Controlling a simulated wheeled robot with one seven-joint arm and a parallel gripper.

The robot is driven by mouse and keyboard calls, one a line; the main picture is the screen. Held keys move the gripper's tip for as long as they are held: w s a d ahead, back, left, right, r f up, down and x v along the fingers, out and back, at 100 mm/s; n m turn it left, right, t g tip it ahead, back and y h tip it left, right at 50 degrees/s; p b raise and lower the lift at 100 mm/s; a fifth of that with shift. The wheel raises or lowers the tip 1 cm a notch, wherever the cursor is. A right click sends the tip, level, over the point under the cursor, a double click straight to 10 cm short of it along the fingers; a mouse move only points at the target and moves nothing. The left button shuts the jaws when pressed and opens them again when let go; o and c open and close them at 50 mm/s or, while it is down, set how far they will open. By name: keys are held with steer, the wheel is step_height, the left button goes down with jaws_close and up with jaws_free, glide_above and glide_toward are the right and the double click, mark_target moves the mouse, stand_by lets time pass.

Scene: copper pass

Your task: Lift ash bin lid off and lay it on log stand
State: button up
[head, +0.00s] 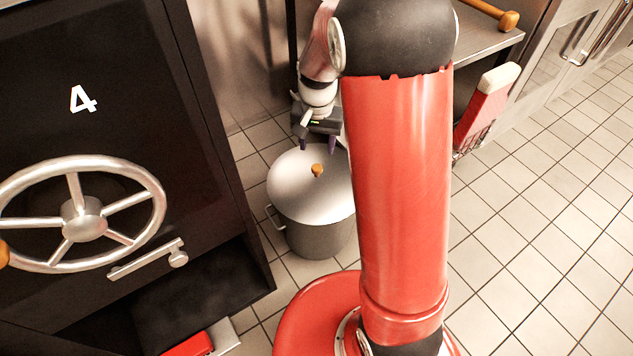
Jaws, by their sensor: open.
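The ash bin (308,238) is a grey metal pot with side handles on the tiled floor. Its pale round lid (290,187) lies on top, with a small orange-brown knob (317,170) at the middle. My gripper (318,146) points down over the far part of the lid, behind the knob in the picture. Its jaws are apart and nothing shows between them. Whether the fingertips touch the lid I cannot tell. My red arm hides the right edge of the bin and lid. I cannot make out for certain which thing is the log stand.
A dark cabinet marked 4 (82,98) with a metal handwheel (83,218) stands close at left. A metal table (488,40) with a wooden-handled item (508,20) is behind at right. A red and cream object in a wire rack (487,108) stands beside it. Floor at right is clear.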

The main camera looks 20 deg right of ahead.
mark_target(317, 167)
steer(key=f, duration=0.3)
steer(key=f+b, duration=0.1)
steer(key=f, duration=0.4)
steer(key=shift+s+a+f+b, duration=0.1)
steer(key=shift+s+f+b, duration=0.25)
jaws_close()
